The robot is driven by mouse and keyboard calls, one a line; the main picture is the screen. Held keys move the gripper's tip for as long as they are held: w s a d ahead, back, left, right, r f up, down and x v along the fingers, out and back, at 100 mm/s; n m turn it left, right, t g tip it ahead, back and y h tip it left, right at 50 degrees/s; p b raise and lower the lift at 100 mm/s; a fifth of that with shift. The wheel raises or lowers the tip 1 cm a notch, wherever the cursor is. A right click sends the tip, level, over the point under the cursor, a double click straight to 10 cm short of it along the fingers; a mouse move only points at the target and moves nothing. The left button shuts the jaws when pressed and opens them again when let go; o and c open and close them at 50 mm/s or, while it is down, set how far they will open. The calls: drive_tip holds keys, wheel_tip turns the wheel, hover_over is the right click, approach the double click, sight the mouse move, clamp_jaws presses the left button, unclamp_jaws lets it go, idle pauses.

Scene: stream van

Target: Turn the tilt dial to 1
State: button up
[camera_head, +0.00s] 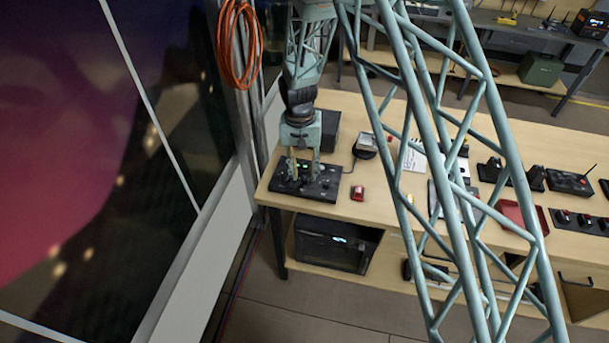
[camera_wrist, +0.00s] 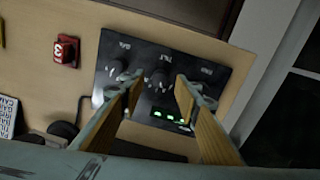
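The black control panel (camera_head: 322,189) lies at the left end of the wooden bench, and it fills the middle of the wrist view (camera_wrist: 145,50). It has dark dials with pale marks in a row and small lit green squares (camera_wrist: 170,116). My gripper (camera_head: 304,174) points down over the panel. In the wrist view its two fingers (camera_wrist: 158,88) stand apart, with the middle dial (camera_wrist: 157,79) between them. Contact with the dial cannot be told.
A red block marked 3 (camera_wrist: 66,52) sits beside the panel, also seen in the head view (camera_head: 357,193). A dark box (camera_head: 327,127) stands behind the panel. A big window (camera_head: 90,150) is at the left. A red tray (camera_head: 522,217) and several devices lie farther right.

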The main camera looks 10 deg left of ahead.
drive_tip(key=shift+f, duration=1)
drive_tip(key=shift+c, duration=0.7)
drive_tip(key=c, duration=0.7)
